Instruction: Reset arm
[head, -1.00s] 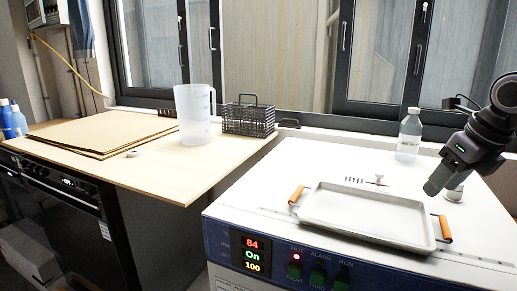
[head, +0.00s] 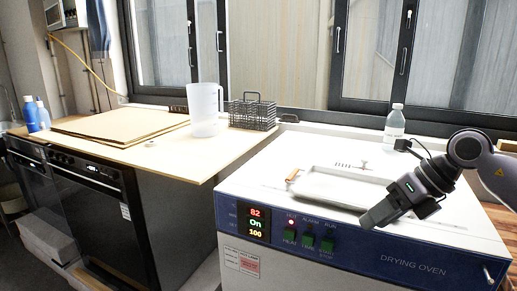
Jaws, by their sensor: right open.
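My right arm comes in from the right side of the head view. My right gripper (head: 378,216) is low over the front right part of the drying oven's white top, in front of the metal tray. It is open and nothing shows in it. The drying oven (head: 430,262) has a blue front panel with a lit display reading 82, On and 100. The tray (head: 318,190) lies on the oven top, its left orange handle visible and its right end hidden behind my right arm. My left gripper is not in view.
A clear bottle (head: 394,125) stands at the oven's back edge. On the wooden counter (head: 180,166) to the left are a plastic jug (head: 205,112), a black wire rack (head: 252,114) and brown boards (head: 110,124). Blue bottles (head: 38,114) stand far left.

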